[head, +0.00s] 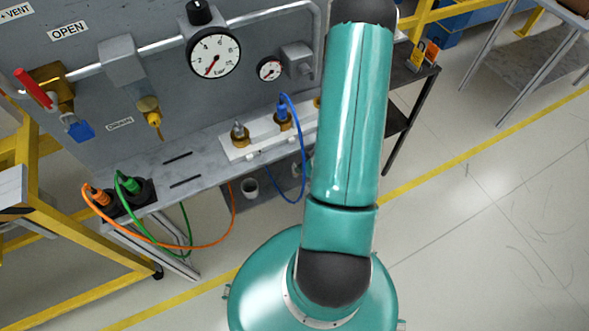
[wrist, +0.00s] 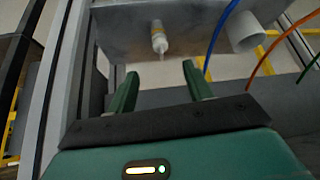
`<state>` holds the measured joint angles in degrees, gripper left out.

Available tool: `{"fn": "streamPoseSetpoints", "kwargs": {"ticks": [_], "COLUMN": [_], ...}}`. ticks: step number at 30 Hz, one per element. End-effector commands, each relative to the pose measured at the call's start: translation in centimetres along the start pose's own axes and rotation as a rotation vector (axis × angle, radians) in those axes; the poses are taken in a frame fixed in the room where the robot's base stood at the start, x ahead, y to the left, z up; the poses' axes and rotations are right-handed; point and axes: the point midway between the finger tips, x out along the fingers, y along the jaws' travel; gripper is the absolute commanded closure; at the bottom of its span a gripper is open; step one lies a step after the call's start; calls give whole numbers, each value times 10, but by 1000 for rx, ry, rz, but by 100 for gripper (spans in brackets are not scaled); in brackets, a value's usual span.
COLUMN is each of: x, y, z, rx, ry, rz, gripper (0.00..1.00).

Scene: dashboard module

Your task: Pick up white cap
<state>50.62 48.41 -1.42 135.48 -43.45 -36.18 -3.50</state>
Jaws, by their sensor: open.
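In the wrist view, a small bottle-like piece with a white, narrowing tip (wrist: 160,43) and a yellowish upper part sits against the grey metal surface. A white open-ended cylinder (wrist: 247,35) is to its right. I cannot tell for sure which of the two is the white cap. My gripper (wrist: 160,71) is open and empty, its green fingers apart, with the white tip seen between and beyond them. My arm hides the gripper there.
Blue (wrist: 218,38), orange and green cables hang to the right in the wrist view. In the head view, a grey panel with gauges (head: 213,52) stands behind a narrow shelf (head: 190,170).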

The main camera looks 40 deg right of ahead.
Motion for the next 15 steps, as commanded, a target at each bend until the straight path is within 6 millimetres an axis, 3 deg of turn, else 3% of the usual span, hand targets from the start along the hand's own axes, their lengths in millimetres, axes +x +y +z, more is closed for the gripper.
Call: {"fn": "streamPoseSetpoints", "kwargs": {"ticks": [3,11,15], "x": [20,40,60], "y": [-1,-2,-2], "z": [0,-1,-2], "rx": [-3,-3,-2], "ry": [-1,-1,0], "rz": [-3,-3,-3], "gripper": [49,49,49]}}
